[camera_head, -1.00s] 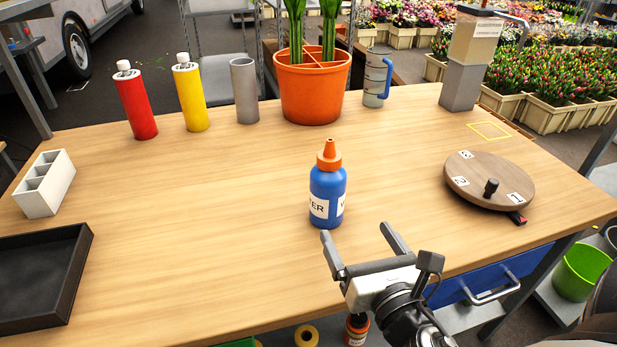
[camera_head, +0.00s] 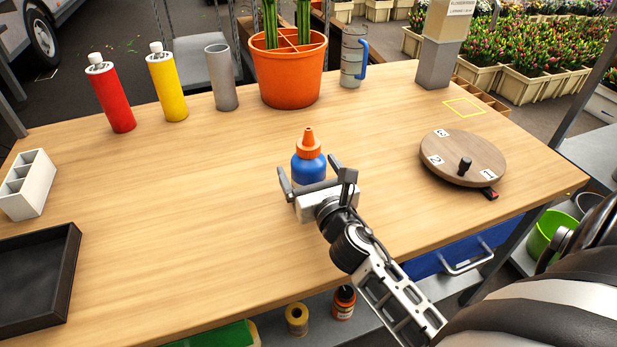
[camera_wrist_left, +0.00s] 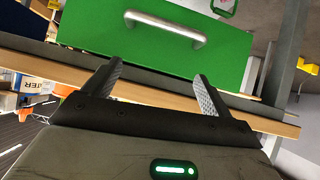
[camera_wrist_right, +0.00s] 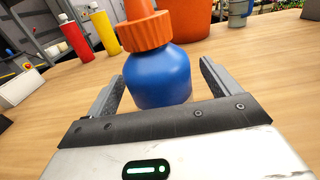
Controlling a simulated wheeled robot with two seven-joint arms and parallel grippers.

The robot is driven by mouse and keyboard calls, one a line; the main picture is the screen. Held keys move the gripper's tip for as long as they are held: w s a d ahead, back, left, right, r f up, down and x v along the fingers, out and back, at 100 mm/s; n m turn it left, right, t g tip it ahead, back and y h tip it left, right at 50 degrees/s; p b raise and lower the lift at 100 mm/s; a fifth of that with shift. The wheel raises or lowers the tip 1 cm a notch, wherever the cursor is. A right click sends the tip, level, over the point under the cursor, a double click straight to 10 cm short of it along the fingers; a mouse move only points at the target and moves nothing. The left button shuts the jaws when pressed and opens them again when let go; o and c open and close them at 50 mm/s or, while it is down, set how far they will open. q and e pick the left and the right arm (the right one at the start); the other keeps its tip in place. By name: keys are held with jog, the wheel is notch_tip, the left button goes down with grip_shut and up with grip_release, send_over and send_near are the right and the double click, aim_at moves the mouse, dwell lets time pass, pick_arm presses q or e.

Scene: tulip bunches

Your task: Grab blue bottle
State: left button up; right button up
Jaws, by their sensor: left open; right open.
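The blue bottle (camera_head: 309,169) with an orange nozzle cap stands upright on the wooden table, near the middle. In the head view its lower part is hidden behind my right gripper (camera_head: 307,180). In the right wrist view the bottle (camera_wrist_right: 158,75) stands between the two open fingers of my right gripper (camera_wrist_right: 160,88), with a gap visible on the right side. My left gripper (camera_wrist_left: 158,80) is open and empty in the left wrist view, facing a green drawer front with a metal handle; it is not in the head view.
Red (camera_head: 112,95) and yellow (camera_head: 167,84) bottles, a grey cylinder (camera_head: 221,78), an orange pot (camera_head: 288,78) and a jug (camera_head: 353,57) stand along the back. A round numbered turntable (camera_head: 462,157) is at right. A black tray (camera_head: 65,285) and white box (camera_head: 27,185) are at left.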

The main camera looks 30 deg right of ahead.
jog(key=shift+x, duration=1.25)
jog(key=c, duration=1.3)
